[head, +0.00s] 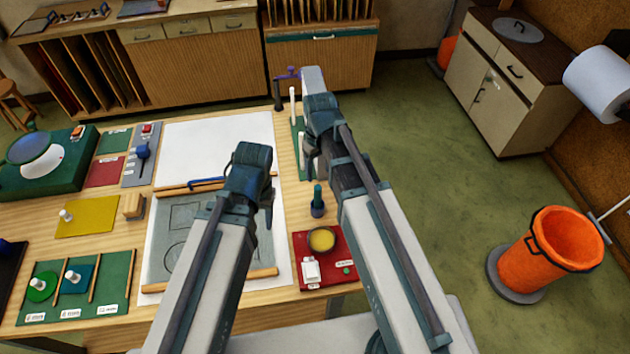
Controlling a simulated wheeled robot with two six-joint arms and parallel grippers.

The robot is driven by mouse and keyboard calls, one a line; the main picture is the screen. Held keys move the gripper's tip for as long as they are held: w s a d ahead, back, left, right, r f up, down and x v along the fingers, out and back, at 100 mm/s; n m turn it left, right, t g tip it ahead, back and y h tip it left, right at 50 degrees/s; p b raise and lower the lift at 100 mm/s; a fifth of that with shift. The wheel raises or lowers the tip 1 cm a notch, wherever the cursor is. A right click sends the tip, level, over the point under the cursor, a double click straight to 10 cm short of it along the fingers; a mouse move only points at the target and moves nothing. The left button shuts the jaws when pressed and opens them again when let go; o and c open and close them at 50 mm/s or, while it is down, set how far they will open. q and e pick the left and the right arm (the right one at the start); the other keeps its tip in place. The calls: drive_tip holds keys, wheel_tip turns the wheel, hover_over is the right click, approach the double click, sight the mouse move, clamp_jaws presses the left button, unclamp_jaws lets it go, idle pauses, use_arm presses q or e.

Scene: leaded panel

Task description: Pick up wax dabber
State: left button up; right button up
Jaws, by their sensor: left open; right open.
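I cannot tell for certain which item is the wax dabber. A small upright teal-handled tool in a dark blue base (317,203) stands on the table right of the drawing and may be it. A yellow-filled round pot (321,240) stands just below it on a red mat (333,276). My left gripper (268,208) is open, pointing down above the right part of the drawing board, left of the teal tool. My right gripper (309,168) is open above the narrow green mat, beyond the teal tool. Both look empty; their fingers are partly hidden by my wrists.
The drawing board (161,242) has wooden strips and a blue-handled tool (206,183). White upright sticks (293,105) stand on the green mat. An orange bin (550,250) stands on the floor at right.

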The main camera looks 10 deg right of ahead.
sight(319, 186)
drive_tip(key=shift+w+r, duration=0.1)
drive_tip(key=shift+w, duration=0.1)
drive_tip(key=shift+s+f, duration=0.15)
drive_tip(key=shift+f, duration=0.05)
drive_tip(key=shift+f+b, duration=0.25)
drive_tip(key=shift+b, duration=0.3)
wheel_tip(319, 186, down, 8)
drive_tip(key=b, duration=0.7)
drive_tip(key=shift+r, duration=0.2)
use_arm(q)
wheel_tip(319, 186, down, 14)
drive_tip(key=b, duration=0.6)
drive_tip(key=shift+r, duration=0.1)
use_arm(e)
drive_tip(key=f, duration=0.5)
drive_tip(key=shift+s+a+f, duration=0.15)
drive_tip(key=shift+s+f, duration=0.05)
drive_tip(key=shift+f, duration=0.05)
drive_tip(key=shift+r, duration=0.1)
use_arm(q)
drive_tip(key=shift+r, duration=0.1)
use_arm(e)
clamp_jaws()
